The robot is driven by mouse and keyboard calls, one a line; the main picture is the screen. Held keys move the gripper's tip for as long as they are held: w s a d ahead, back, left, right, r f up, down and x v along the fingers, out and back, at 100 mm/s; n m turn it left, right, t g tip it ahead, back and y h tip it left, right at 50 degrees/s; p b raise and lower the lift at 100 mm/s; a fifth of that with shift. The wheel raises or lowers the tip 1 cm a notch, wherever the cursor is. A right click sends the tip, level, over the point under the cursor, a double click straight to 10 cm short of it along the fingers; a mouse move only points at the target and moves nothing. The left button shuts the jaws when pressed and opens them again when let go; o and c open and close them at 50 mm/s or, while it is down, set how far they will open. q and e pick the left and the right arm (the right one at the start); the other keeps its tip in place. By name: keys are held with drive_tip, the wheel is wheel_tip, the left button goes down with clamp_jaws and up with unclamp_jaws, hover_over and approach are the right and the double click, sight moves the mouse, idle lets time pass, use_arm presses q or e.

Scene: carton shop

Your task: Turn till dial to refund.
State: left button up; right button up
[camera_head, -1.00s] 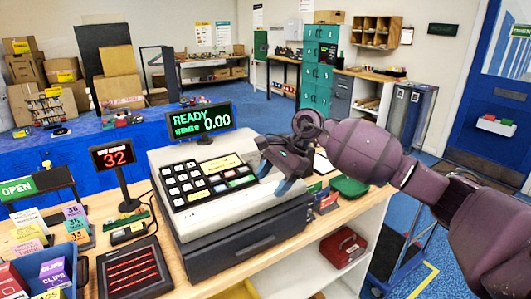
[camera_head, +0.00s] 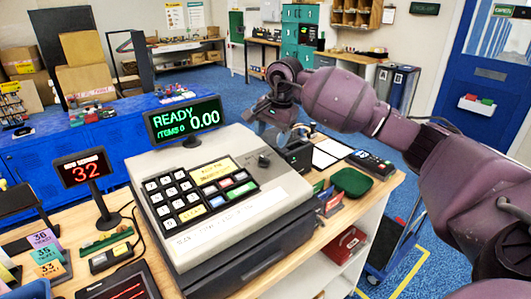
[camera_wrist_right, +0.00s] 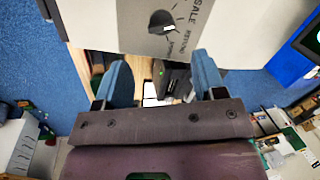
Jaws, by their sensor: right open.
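The till (camera_head: 225,190) is a cream cash register with a keypad, standing on the wooden counter. Its dial (camera_head: 264,161) is a small dark knob on the right of its sloped top. In the right wrist view the dial (camera_wrist_right: 162,22) is a black round knob with a white mark at its lower right. "SALE" reads beside it; the other labels are too small to read surely. My right gripper (camera_head: 272,130) is open and empty, above and behind the dial, not touching it. Its two blue fingers (camera_wrist_right: 162,80) point toward the till, with the dial beyond them. My left gripper is out of view.
A display (camera_head: 187,118) reading "READY 0.00" stands behind the till. A small red-digit display (camera_head: 83,172) stands at left. Right of the till are a dark card box (camera_head: 297,154), a card terminal (camera_head: 372,163) and a green pad (camera_head: 351,182).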

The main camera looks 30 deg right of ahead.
sight(264, 160)
drive_tip(key=x, duration=0.5)
drive_tip(key=shift+w+f+p, duration=0.1)
drive_tip(key=shift+f+p, duration=0.2)
drive_tip(key=shift+p, duration=0.1)
drive_tip(key=shift+x, duration=0.9)
drive_tip(key=c, duration=0.9)
